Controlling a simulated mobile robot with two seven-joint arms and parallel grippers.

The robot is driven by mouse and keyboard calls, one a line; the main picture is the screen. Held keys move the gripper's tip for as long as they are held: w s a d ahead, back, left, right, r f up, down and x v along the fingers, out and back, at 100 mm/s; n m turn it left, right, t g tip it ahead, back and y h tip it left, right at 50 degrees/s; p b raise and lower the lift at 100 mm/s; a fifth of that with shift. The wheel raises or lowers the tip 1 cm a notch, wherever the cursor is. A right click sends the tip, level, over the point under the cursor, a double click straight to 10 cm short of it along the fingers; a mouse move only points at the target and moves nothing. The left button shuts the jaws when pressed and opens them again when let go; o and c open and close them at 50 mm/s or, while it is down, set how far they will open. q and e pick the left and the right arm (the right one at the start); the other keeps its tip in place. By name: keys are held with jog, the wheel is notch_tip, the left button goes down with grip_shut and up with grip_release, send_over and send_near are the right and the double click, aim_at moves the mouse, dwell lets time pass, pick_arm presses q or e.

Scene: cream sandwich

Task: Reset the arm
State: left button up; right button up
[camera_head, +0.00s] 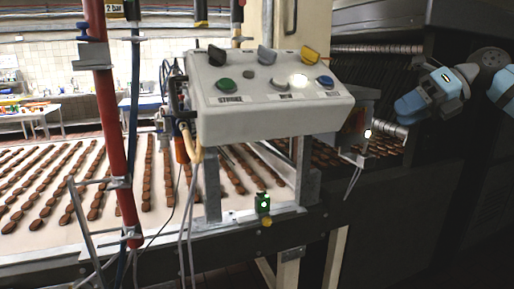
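My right arm (438,94), with blue and grey links, comes in from the right edge. It reaches left in front of the dark machine, to the right of the control box (270,100). My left arm and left gripper do not show.
The grey control box carries green, grey and blue buttons and several knobs. A red post (104,120) stands at left. Rows of brown biscuits lie on the pale conveyor (110,205). A green sensor (263,203) sits on its front rail. Cables hang in front.

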jog(key=s+f+m+t+y, duration=0.2)
jog(key=f+m+t, duration=0.5)
jog(key=f, duration=1)
jog(key=s+f+m+t+y, duration=0.1)
jog(key=s+f+m+t, duration=0.1)
jog(key=f+m, duration=1.15)
jog(key=s+d+f+m+g+h, duration=0.1)
jog(key=s+d+f+m+h, duration=0.25)
jog(key=s+f, duration=0.55)
jog(key=s+d+f+m+g+h, duration=0.1)
jog(key=s+d+f+m+h, duration=0.25)
jog(key=s+f, duration=0.6)
jog(key=s+d+f+m+g+h, duration=0.1)
jog(key=s+d+f+m+h, duration=0.35)
jog(key=f, duration=0.85)
jog(key=s+a+f+m+t, duration=0.2)
jog(key=a+m, duration=0.6)
jog(key=a, duration=1.5)
notch_tip(320, 180, up, 11)
jog(key=s+p, duration=0.1)
jog(key=p, duration=1)
jog(key=shift+s+d+y, duration=0.15)
jog(key=shift+s+y, duration=0.1)
jog(key=shift+y, duration=0.1)
